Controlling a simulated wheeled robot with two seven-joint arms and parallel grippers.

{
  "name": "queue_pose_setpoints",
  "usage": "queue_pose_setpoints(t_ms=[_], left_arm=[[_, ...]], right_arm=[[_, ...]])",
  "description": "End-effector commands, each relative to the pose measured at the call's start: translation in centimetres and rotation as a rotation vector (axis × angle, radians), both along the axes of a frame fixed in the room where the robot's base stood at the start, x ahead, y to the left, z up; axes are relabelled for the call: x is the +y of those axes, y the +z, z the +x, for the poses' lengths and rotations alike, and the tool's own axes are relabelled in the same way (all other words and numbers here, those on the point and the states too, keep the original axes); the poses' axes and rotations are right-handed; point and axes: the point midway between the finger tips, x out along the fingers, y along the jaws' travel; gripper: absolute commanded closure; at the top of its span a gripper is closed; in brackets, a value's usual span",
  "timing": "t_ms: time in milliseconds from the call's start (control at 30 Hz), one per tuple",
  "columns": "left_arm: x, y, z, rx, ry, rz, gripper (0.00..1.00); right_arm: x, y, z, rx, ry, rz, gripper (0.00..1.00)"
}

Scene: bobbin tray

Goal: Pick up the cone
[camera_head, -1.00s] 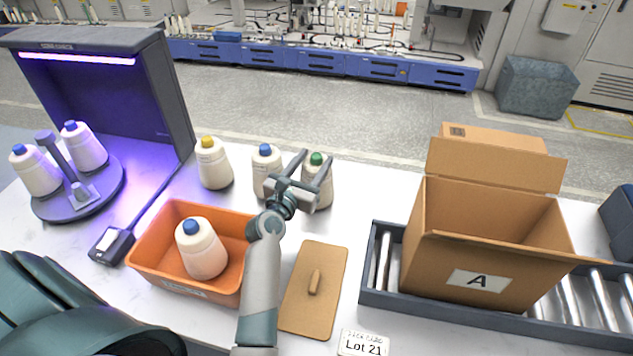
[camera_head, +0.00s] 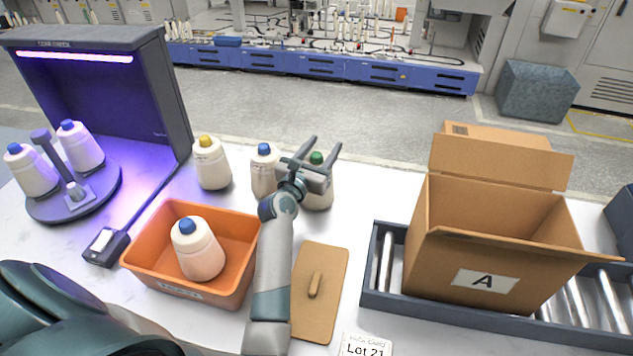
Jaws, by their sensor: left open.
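A white cone with a green tip (camera_head: 318,190) stands upright on the table. My left gripper (camera_head: 322,143) is open, its fingers spread at the green tip and partly covering the cone. I cannot tell whether the fingers touch it. A blue-tipped cone (camera_head: 263,172) stands just left of the gripper, and a yellow-tipped cone (camera_head: 211,164) stands further left. Another blue-tipped cone (camera_head: 198,252) sits in the orange bin (camera_head: 246,222). Two more cones (camera_head: 80,147) stand on the round dark stand of the lit booth. My right gripper is not in view.
An open cardboard box marked A (camera_head: 440,268) sits on a roller conveyor (camera_head: 378,296) at the right. A brown board with a handle (camera_head: 330,265) and a Lot 21 card (camera_head: 366,346) lie in front. The lit booth (camera_head: 178,95) stands at the left.

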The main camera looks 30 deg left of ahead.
Motion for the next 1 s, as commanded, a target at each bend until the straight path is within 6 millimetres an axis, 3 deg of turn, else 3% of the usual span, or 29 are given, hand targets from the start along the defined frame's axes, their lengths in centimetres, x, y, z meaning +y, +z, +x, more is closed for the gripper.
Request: queue_pose_setpoints(t_ms=[167,400,767,1000], left_arm=[[0.0,0.0,0.0,0.0,0.0,0.0,0.52],[0.0,0.0,0.0,0.0,0.0,0.0,1.0],[0.0,0.2,0.0,-0.002,0.0,0.0,1.0],[0.0,1.2,0.0,-0.002,0.001,0.001,1.0]], right_arm=[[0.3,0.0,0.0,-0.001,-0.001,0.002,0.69],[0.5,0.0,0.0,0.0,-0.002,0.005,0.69],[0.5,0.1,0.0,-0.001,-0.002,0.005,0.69],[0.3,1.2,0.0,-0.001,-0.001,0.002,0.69]])
